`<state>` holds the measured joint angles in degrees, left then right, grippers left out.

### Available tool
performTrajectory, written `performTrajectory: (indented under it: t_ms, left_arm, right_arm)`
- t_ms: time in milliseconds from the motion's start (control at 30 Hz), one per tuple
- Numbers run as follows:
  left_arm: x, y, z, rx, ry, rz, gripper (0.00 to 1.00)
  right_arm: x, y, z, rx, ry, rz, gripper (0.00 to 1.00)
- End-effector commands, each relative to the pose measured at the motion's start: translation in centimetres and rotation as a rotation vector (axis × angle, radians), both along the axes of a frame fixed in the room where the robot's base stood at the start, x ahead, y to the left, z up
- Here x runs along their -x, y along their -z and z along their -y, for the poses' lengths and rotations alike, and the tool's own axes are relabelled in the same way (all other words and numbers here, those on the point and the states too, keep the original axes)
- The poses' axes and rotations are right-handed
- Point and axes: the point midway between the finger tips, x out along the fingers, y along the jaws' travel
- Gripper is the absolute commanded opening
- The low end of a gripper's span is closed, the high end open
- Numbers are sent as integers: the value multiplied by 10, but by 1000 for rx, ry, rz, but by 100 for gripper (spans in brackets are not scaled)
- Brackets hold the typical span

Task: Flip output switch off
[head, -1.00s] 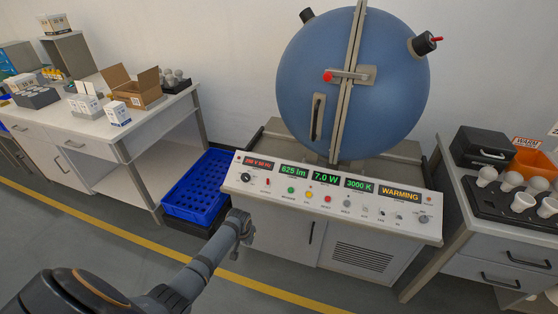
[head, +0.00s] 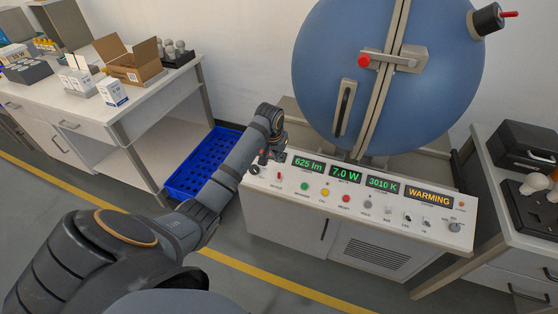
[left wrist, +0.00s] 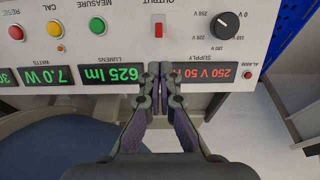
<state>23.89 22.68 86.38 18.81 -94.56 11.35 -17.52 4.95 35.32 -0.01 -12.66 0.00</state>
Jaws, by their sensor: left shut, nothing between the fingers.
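The output switch (head: 279,176) is a small red rocker on the white sloped control panel (head: 350,222), right of the supply knob (head: 254,170). In the left wrist view, which shows the panel upside down, the red switch (left wrist: 158,30) sits under the OUTPUT label. My left gripper (head: 268,156) is over the panel's left end and hides the supply display in the head view. In the left wrist view its closed fingertips (left wrist: 160,70) are empty, between the lumens and supply displays, in line with the switch but apart from it in the picture. My right gripper is out of view.
The blue sphere (head: 385,70) with its latch stands behind the panel. Green, yellow and red buttons lie right of the switch. The displays read 625 lm, 7.0 W, 3010 K and WARMING. A blue crate (head: 190,180) is on the floor at left.

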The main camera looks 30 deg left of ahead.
Motion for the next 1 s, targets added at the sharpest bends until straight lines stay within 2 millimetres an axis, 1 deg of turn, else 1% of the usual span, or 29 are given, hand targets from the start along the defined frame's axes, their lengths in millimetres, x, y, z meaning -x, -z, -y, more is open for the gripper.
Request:
performTrajectory:
  t_ms: [33, 200, 300, 433, 600, 1000]
  left_arm:
    - [-1, 10, 0, 1, 0, -4, 0]
    - [-11, 43, -2, 1, -1, -5, 0]
    - [-15, 59, -3, 0, 1, -3, 0]
    - [-20, 74, -5, 0, 0, -2, 0]
    - [-22, 81, -5, -2, 1, -2, 0]
    - [-23, 81, -5, -3, 2, 7, 0]
  right_arm:
    - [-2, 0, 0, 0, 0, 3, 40]
    - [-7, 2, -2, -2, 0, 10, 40]
    - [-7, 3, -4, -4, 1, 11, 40]
    - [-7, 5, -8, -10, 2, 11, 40]
    - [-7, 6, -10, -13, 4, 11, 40]
    - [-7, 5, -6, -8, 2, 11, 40]
